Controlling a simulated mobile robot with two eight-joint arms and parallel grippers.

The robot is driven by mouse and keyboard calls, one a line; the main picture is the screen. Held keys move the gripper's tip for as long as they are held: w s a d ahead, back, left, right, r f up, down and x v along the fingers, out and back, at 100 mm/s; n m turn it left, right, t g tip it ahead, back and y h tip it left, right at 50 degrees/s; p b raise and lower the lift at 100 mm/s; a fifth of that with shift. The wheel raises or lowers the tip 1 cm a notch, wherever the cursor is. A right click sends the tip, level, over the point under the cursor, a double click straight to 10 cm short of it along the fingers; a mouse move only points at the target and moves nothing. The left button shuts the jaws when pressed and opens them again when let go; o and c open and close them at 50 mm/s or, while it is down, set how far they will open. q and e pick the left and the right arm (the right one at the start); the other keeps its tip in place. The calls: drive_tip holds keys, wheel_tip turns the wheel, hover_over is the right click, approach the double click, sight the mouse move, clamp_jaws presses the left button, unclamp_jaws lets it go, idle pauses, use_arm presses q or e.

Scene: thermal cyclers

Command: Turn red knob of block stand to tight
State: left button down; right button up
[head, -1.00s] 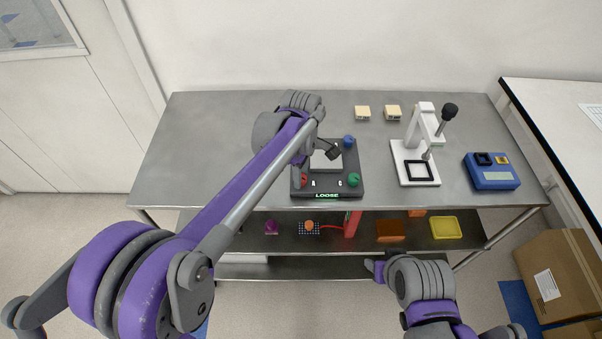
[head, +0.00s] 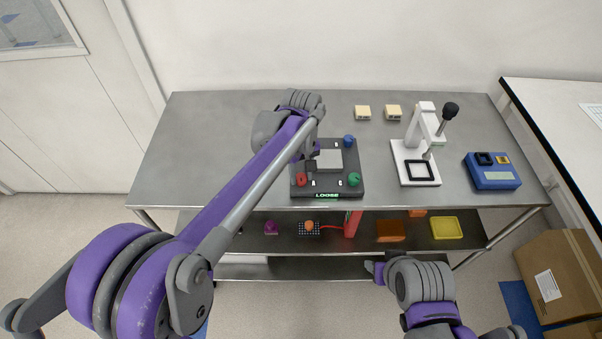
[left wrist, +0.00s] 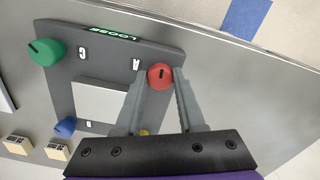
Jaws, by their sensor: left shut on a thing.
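The block stand (head: 342,187) is a dark grey plate with a pale square block on top, lying on the steel table. Its front display reads LOOSE in green. The red knob (head: 301,179) is at its front left corner, and also shows in the left wrist view (left wrist: 160,76). A green knob (head: 354,179) and a blue knob (head: 348,141) sit at other corners; a yellow one (left wrist: 145,132) is partly hidden behind a finger. My left gripper (left wrist: 161,80) has its fingers on both sides of the red knob, shut on it. My right gripper (head: 374,270) hangs before the table; its jaw opening is unclear.
A white stand with a black-knobbed lever (head: 401,157) and a blue device (head: 491,180) stand to the right. Two small cream blocks (head: 362,112) lie at the back. The lower shelf holds a yellow tray (head: 444,227) and other items. The table's left part is clear.

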sight(301, 177)
use_arm(q)
drive_tip(key=m, duration=0.5)
drive_tip(key=shift+m, duration=0.3)
drive_tip(key=m, duration=0.5)
drive_tip(key=shift+m, duration=0.3)
drive_tip(key=c, duration=0.5)
unclamp_jaws()
wheel_tip(301, 177, up, 11)
idle(0.6)
